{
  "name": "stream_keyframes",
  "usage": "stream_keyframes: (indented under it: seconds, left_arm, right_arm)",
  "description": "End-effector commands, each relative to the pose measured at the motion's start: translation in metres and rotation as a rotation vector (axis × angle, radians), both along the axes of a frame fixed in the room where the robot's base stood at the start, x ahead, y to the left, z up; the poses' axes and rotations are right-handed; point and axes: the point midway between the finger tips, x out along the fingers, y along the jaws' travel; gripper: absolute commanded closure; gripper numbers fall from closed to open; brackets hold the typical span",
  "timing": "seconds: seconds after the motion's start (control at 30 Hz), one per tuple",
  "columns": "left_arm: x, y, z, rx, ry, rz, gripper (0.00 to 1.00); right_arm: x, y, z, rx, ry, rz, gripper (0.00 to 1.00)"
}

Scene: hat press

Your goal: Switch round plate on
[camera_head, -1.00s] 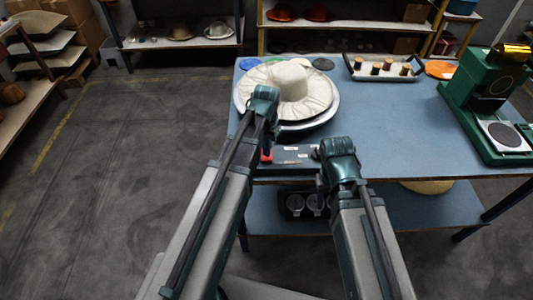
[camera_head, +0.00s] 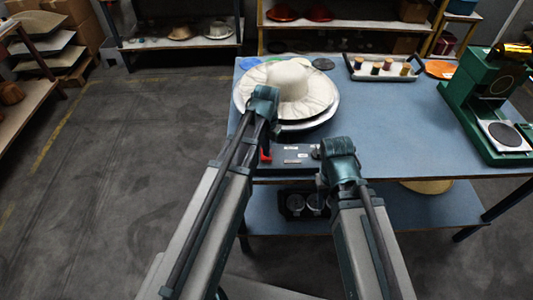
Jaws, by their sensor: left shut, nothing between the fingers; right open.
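A cream wide-brimmed hat (camera_head: 291,82) lies on a round metal plate (camera_head: 331,113) at the left end of the blue table. In front of the plate is a dark control panel (camera_head: 291,160) with small white labels and a red part (camera_head: 266,155) at its left. My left gripper (camera_head: 264,100) is shut and empty over the front left edge of the hat's brim; I cannot tell if it touches. My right gripper (camera_head: 337,150) is open at the panel's right end and hides part of it; its fingertips are hard to see.
A green press (camera_head: 485,105) stands at the table's right. A white tray (camera_head: 384,72) with several thread spools sits at the back, with an orange piece (camera_head: 440,69) beside it. The middle of the blue table (camera_head: 400,125) is clear. A lower shelf (camera_head: 420,208) lies below.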

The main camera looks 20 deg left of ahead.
Motion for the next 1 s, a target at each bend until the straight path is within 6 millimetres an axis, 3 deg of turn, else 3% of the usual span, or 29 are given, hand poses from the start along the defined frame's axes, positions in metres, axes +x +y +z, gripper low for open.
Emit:
stream_keyframes:
  seconds: [1.0]
  left_arm:
    - [0.000, 0.000, -0.015, 0.000, 0.000, 0.000, 1.00]
  right_arm:
    - [0.000, 0.000, -0.015, 0.000, 0.000, 0.000, 0.50]
